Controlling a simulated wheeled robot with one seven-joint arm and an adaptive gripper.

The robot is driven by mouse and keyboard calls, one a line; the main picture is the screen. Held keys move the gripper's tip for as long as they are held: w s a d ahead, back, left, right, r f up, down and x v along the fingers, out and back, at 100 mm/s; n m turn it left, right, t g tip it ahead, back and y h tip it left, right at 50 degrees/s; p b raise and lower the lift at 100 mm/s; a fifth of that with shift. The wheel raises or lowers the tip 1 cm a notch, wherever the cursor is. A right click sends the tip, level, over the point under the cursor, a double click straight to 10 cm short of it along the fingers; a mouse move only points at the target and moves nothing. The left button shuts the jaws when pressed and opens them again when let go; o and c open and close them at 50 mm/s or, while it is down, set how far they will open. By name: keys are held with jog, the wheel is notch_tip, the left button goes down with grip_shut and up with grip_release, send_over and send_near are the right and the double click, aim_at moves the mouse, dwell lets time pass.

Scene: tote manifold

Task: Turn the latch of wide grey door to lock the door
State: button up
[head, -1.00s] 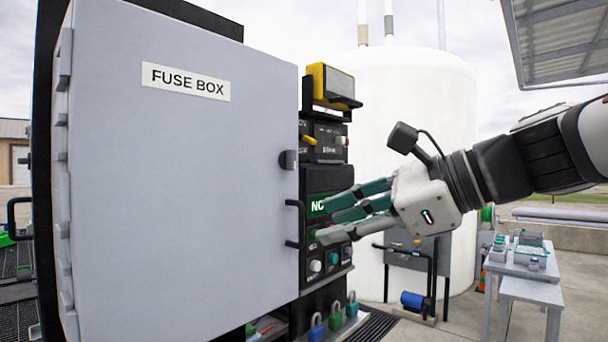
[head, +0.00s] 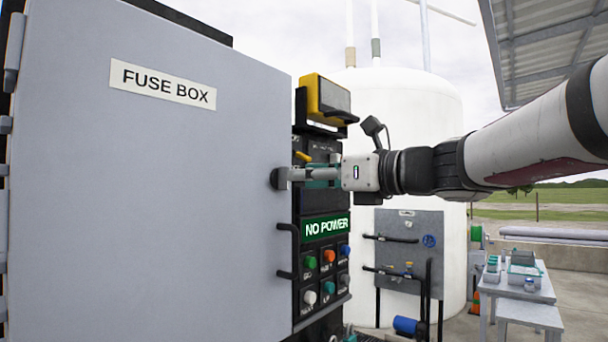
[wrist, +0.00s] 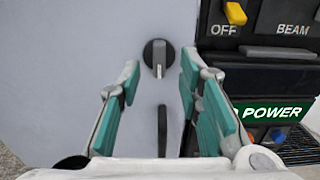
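The wide grey door (head: 150,190) of the fuse box is closed flat in the head view and fills the left side. Its latch is a small dark round knob (wrist: 159,58) with a grey grip bar, which stands about upright in the wrist view. In the head view the latch (head: 275,179) is at the door's right edge, partly hidden by my fingertips. My gripper (wrist: 153,95) is open, with its teal-padded fingers spread to either side below the latch in the wrist view. In the head view it (head: 290,174) points left at the latch; contact cannot be told.
A black door handle (head: 287,251) sticks out below the latch. Right of the door is a black panel with a NO POWER display (head: 326,227) and several coloured buttons. A yellow-framed box (head: 325,98) sits above my gripper. A white tank stands behind.

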aim_at(283, 179)
jog(key=shift+x, duration=1.9)
jog(key=shift+c, duration=0.6)
grip_shut()
